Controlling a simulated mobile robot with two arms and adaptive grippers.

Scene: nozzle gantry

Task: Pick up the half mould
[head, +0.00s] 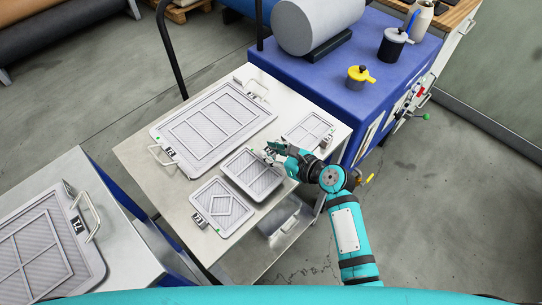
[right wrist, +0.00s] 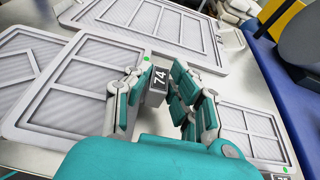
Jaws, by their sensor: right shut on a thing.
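A grey rectangular half mould (head: 252,175) with a ribbed face split by bars lies on the metal table, between other moulds. Its dark number block, marked 74 (right wrist: 157,84), shows in the right wrist view at the mould's right side, and the mould (right wrist: 80,95) fills the left there. My right gripper (head: 270,152) is at the mould's upper right edge, its fingers on either side of the block. It is shut on the mould at this block. The fingers partly hide that edge in the head view. I cannot tell whether the mould is lifted. My left gripper is not in view.
A large mould (head: 213,125) with wire handles lies behind, a diamond-patterned mould (head: 222,207) close at the left, and a small mould (head: 308,130) at the right. A blue cabinet (head: 345,75) adjoins the table (head: 135,150). Another mould (head: 45,245) lies on the left table.

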